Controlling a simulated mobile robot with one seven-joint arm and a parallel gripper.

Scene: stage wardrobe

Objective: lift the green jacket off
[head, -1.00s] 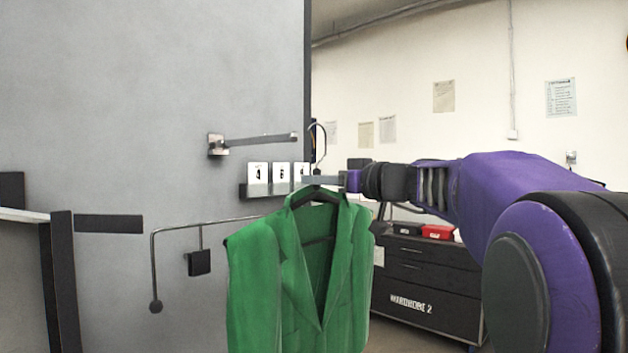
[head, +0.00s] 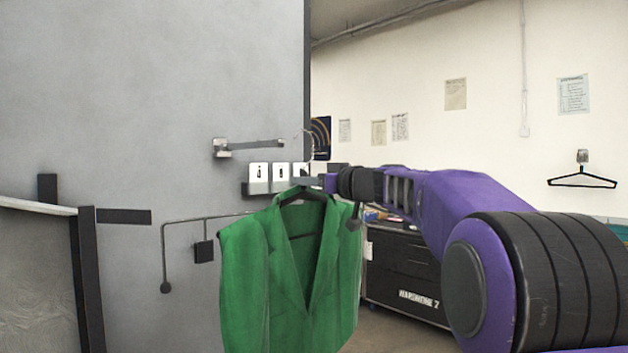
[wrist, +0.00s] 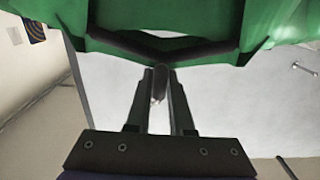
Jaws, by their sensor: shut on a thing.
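The green jacket (head: 262,270) hangs upright on a black hanger (head: 305,194) in the head view. My gripper (head: 308,182) is shut on the hanger's neck, just above the collar. The hanger's thin hook (head: 311,145) rises above the gripper. It shows just right of the tip of the wall arm (head: 255,144), with a gap between them in the picture. In the wrist view, the hanger's neck (wrist: 160,82) sits between my two fingers, with the jacket (wrist: 200,18) beyond. The jacket's lower edge is out of frame.
A lower bent rail (head: 190,220) with a ball end and a black tag is left of the jacket. Number cards stand on a dark ledge (head: 258,188) behind it. A dark chest (head: 405,265) stands behind right. An empty hanger (head: 582,180) hangs on the right wall.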

